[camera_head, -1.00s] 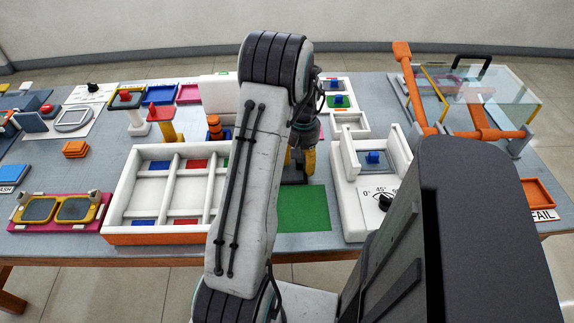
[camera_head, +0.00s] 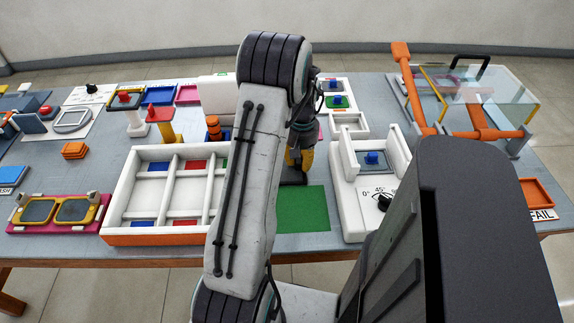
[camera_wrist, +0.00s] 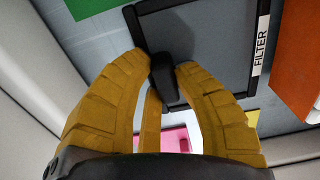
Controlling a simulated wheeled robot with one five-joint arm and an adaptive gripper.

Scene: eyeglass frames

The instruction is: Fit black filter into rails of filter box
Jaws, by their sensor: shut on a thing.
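My gripper (camera_wrist: 165,78) is shut on a small black block, taken as part of the black filter (camera_wrist: 166,82). Behind it in the wrist view lies a black square frame (camera_wrist: 157,16) around a dark grey area, with a white strip reading FILTER (camera_wrist: 261,42) along its edge. I cannot tell whether the held block is joined to that frame. In the head view my gripper (camera_head: 299,168) is low beyond the green pad, partly hidden by my arm. A white box (camera_head: 347,205) with upright side walls and an angle dial stands to its right, likely the filter box.
The green pad (camera_head: 305,210) lies flat in front of my gripper. A white compartment tray (camera_head: 125,190) with an orange front is to the left. A clear-walled station with orange bars (camera_head: 425,95) stands at the back right. An orange tray (camera_head: 538,192) is at the right edge.

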